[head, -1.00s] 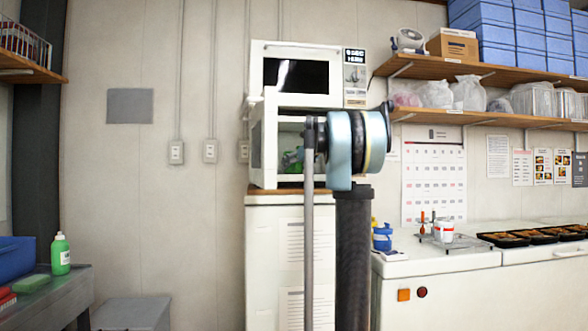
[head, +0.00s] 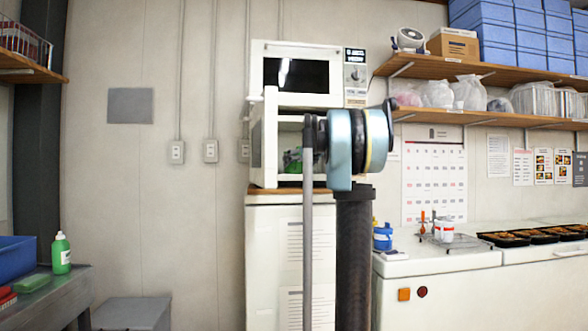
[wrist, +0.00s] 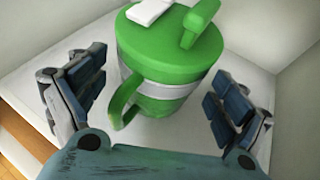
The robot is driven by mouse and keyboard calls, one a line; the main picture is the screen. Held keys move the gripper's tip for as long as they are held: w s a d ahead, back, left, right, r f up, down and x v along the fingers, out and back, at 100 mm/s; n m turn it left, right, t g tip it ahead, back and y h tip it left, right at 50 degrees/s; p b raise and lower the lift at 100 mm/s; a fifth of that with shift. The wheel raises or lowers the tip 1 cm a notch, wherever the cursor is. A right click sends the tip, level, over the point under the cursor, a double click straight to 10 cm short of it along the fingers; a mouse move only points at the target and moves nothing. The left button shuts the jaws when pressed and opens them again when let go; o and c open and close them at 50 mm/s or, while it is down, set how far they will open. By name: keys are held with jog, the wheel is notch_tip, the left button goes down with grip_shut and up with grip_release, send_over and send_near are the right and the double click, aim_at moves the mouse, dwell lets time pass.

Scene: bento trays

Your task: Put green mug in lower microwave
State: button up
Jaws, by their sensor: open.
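The green mug (wrist: 168,62) has a green lid, a pale band and a handle on its left side. It stands upright on the white floor of the lower microwave (wrist: 140,135) in the wrist view. My gripper (wrist: 160,95) is open, with one finger on each side of the mug and gaps visible to both. In the head view the lower microwave (head: 257,150) has its door open toward me. A bit of the green mug (head: 291,160) shows inside, mostly hidden by my arm, and my gripper is hidden there too.
The upper microwave (head: 296,75) sits on top, shut. Both stand on a white cabinet (head: 272,250). A counter at right holds black bento trays (head: 505,239), a blue container (head: 382,238) and a white cup (head: 444,231). Shelves (head: 480,70) hang above it.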

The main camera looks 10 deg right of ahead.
jog(key=v, duration=1)
jog(key=shift+r, duration=0.1)
jog(key=shift+s, duration=0.1)
jog(key=s+a+f+n+g+h, duration=0.1)
jog(key=s+a+f+n+g, duration=0.3)
jog(key=s+f+n, duration=0.6)
jog(key=s+a+f+n+g, duration=0.2)
jog(key=s+a+f+n, duration=0.35)
jog(key=s+f, duration=0.85)
jog(key=s+d+f+n+g+h, duration=0.1)
jog(key=s+f+n, duration=0.4)
jog(key=f, duration=0.6)
jog(key=s+d+f+n+g+h, duration=0.1)
jog(key=s+f+n, duration=0.4)
jog(key=s+f, duration=0.5)
jog(key=s+d+f+n+g+h, duration=0.2)
jog(key=s+f+n, duration=0.4)
jog(key=f, duration=0.5)
jog(key=shift+s+d+f+h, duration=0.3)
jog(key=shift+s+h, duration=0.2)
jog(key=shift+s, duration=0.5)
